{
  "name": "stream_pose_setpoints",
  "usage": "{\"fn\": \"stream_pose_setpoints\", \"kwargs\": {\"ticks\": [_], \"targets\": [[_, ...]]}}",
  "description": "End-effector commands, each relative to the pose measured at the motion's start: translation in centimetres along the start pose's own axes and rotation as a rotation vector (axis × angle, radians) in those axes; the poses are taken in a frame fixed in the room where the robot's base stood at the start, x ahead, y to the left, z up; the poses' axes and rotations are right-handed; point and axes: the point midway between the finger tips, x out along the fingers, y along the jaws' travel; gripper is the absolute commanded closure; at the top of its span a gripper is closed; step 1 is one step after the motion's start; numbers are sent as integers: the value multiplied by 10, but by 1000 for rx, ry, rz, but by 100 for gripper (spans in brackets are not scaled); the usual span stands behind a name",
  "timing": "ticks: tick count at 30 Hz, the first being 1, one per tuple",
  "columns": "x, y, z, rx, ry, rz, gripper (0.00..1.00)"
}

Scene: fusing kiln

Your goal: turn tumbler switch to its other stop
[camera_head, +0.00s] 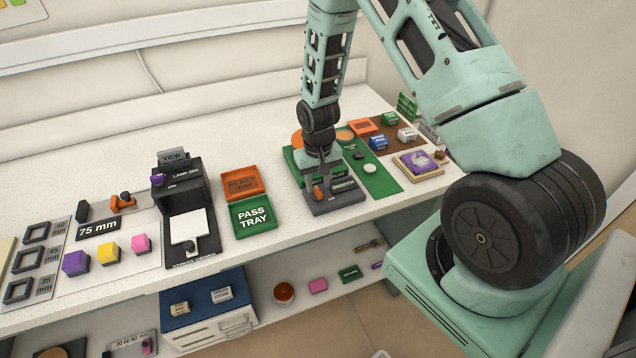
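A grey switch box (338,201) with a small dark label plate sits near the front edge of the worktop, right of the trays. A small orange lever (318,191) stands on its left part; I take this for the tumbler switch. My gripper (320,181) points down right over the box, with its fingertips close to the lever. I cannot tell whether they touch it or how far apart they are. The gripper partly hides the box top, so the lever's exact lean is unclear.
A green pass tray (254,228) and an orange reject tray (242,194) lie to the left. A black viewer (183,185) with its own lamp switch stands further left. A green mat (379,182) with small parts lies right. A shelf with blocks runs below the worktop.

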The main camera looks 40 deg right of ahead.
Motion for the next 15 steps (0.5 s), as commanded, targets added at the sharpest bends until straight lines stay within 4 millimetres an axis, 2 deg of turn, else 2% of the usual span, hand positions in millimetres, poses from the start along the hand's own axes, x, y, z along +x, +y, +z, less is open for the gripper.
{"fn": "stream_pose_setpoints", "kwargs": {"ticks": [6, 15], "targets": [[18, 0, 0, 0, 0, 0, 65], [23, 0, 0, 0, 2, 0, 65]]}}
